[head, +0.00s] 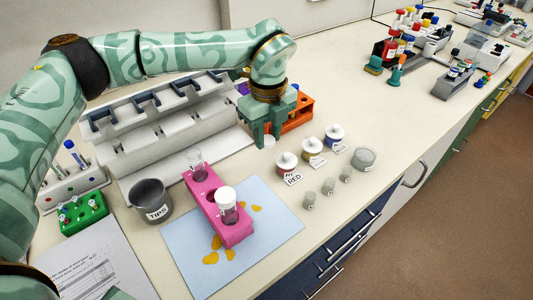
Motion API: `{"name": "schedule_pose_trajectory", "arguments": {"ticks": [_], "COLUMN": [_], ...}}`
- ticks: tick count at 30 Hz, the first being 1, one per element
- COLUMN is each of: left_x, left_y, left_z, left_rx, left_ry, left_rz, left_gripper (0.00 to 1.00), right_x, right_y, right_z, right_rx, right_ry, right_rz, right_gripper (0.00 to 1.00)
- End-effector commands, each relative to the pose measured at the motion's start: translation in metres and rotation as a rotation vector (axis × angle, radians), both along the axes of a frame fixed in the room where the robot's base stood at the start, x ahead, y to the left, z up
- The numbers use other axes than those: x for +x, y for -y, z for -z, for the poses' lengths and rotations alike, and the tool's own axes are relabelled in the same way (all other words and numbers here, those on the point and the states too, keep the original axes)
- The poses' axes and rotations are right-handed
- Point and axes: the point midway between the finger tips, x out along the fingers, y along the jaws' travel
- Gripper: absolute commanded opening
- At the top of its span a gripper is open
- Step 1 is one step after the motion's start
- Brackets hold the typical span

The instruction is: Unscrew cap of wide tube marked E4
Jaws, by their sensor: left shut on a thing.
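A pink rack (238,235) stands on a pale blue mat. It holds a clear tube with an open top (197,173) in its far part and a wide tube with a white cap (226,197) in its near part. I cannot read an E4 mark on either tube. My left gripper (267,137) is beyond and to the right of the rack, pointing down. It is shut on a small white thing (269,142), which looks like a cap; the fingers hide most of it. My right gripper is not in view.
An orange rack (296,118) is close behind my left gripper. Several small labelled jars (286,163) stand to the right. A grey TIPS cup (150,197) is left of the pink rack, and a white stepped rack (165,140) is behind it. The mat (270,232) has yellow spots.

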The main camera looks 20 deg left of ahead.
Motion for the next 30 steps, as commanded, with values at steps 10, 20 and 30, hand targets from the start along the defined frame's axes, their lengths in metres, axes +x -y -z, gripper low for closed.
{"name": "schedule_pose_trajectory", "arguments": {"ticks": [10, 20, 30], "left_x": [-0.002, 0.002, 0.002], "left_y": [0.002, -0.005, -0.005], "left_z": [0.04, 0.066, 0.068], "left_rx": [0.002, 0.001, 0.001], "left_ry": [-0.007, -0.003, -0.003], "left_rz": [0.004, 0.004, 0.004], "left_gripper": [0.02, 0.02, 0.51], "right_x": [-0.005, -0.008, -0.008], "right_y": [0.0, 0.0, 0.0], "right_z": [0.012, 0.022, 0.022], "right_rx": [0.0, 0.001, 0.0], "right_ry": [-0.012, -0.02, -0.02], "right_rz": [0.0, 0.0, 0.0], "right_gripper": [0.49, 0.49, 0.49]}}
